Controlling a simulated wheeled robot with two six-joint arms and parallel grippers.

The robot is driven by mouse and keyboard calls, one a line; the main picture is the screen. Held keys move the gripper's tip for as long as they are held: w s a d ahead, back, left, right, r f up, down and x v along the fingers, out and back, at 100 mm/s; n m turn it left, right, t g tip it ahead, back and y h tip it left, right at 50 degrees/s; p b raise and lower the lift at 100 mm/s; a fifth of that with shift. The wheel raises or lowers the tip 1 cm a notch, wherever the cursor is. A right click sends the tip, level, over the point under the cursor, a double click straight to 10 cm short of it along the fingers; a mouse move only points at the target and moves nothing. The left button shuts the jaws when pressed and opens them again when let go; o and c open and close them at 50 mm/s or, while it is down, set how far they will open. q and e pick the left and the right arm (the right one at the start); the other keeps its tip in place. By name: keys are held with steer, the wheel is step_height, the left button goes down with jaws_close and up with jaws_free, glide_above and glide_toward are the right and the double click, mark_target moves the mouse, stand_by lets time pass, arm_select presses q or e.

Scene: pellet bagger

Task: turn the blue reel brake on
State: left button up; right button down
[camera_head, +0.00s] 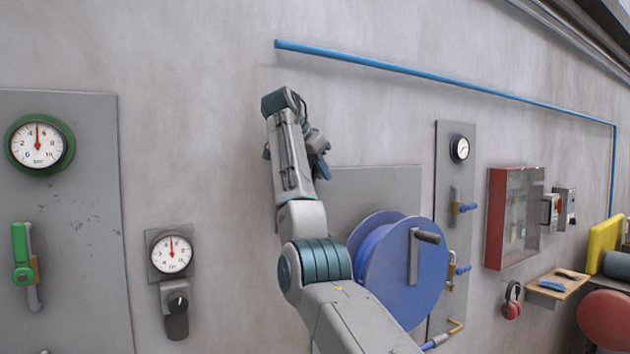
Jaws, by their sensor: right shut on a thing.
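The blue hose reel (405,270) with a dark crank handle (427,237) is mounted on a grey wall plate (375,190), right of my right arm. My right arm rises from the bottom middle and partly covers the plate's left side. My right gripper (318,150) is at the plate's upper left corner, turned toward the wall. It is shut on a small blue part (321,168), which looks like the blue reel brake's handle. The arm hides most of that part and its mount, so its setting cannot be read. My left gripper is not in view.
A panel with a green-rimmed gauge (38,146) and green lever (21,253) is at the left. A gauge (172,254) with a black knob (178,303) is nearer my arm. Right of the reel are a valve panel (448,145) and a red cabinet (496,220).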

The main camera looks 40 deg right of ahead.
arm_select(q)
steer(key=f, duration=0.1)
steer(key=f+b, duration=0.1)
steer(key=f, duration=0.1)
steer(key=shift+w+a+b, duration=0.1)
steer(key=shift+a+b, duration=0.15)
steer(key=shift+b, duration=0.05)
arm_select(e)
steer(key=shift+s+d+f+y, duration=0.1)
steer(key=shift+d+f+y, duration=0.15)
steer(key=shift+y, duration=0.3)
steer(key=shift+s+d+f+y, duration=0.15)
steer(key=shift+d+y, duration=0.15)
steer(key=shift+y, duration=0.25)
steer(key=shift+w, duration=0.1)
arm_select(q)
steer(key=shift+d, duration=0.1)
arm_select(e)
steer(key=shift+f, duration=0.1)
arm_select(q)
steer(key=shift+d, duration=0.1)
arm_select(e)
steer(key=c, duration=1.4)
jaws_free()
